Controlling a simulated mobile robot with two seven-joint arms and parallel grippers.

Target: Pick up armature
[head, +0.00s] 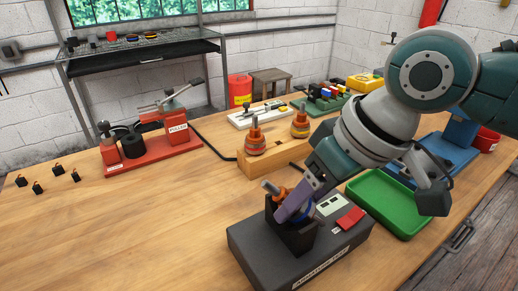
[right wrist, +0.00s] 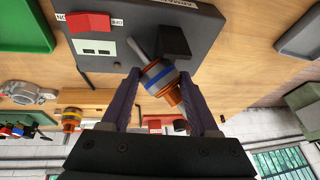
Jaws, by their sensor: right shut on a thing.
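My right gripper (head: 299,201) is at the dark grey tester box (head: 262,256) near the front of the bench. It is shut on an armature, whose shaft and orange end (head: 270,187) show beside the fingers, above the black cradle. Two more armatures (head: 255,141) (head: 300,126) stand upright on a wooden block (head: 262,165). My left gripper is not in view.
A green tray (head: 387,204) lies right of the tester. A red press (head: 152,150) stands at the left, with several small dark parts (head: 37,187) on the bench. A white fixture (head: 257,115) is behind the wooden block. The front left bench top is clear.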

